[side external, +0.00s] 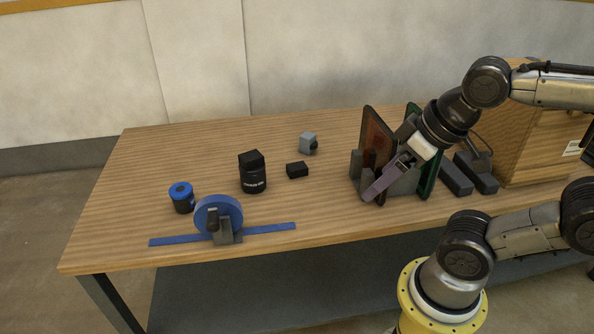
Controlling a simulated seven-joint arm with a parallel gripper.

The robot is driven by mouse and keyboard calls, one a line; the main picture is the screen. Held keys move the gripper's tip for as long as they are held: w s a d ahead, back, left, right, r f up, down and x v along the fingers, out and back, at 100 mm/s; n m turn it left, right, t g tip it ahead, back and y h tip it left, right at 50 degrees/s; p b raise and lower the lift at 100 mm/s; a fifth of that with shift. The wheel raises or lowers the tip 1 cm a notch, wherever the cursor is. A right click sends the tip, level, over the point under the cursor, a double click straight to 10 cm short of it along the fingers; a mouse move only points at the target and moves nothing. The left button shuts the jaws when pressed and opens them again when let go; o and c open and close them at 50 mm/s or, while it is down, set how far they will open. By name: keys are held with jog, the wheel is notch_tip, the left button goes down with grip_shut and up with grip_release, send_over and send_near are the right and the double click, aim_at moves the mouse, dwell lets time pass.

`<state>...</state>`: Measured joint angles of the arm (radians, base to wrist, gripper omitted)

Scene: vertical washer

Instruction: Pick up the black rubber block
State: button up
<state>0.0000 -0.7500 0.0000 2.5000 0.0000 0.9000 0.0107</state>
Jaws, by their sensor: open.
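A small black block (298,170) lies flat on the wooden table, near the middle. A second black block (251,158) sits on top of a black cylindrical can (253,180) to its left. I cannot tell from the picture which one is rubber. My gripper (378,185) is to the right of both blocks, tilted down and to the left, in front of a brown upright panel. It is open and holds nothing that I can see. One finger is plain; the other is hard to make out against the things behind it.
A blue-topped cylinder (182,198) and a blue wheel on a strip (219,215) are at the left. A brown panel (377,141), a green panel (433,160), dark bars (457,180) and a wooden box (535,135) crowd the right.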

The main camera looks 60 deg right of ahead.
jog(key=w+d+r+m, duration=0.2)
jog(key=w+r+m, duration=0.8)
jog(key=m, duration=0.1)
jog(key=m+g, duration=0.6)
jog(key=m, duration=0.8)
send_over(297, 166)
notch_tip(297, 166, down, 23)
notch_tip(297, 166, down, 7)
jog(key=shift+a+f, duration=0.1)
jog(key=shift+f, duration=2.85)
jog(key=shift+r, duration=0.1)
grip_shut()
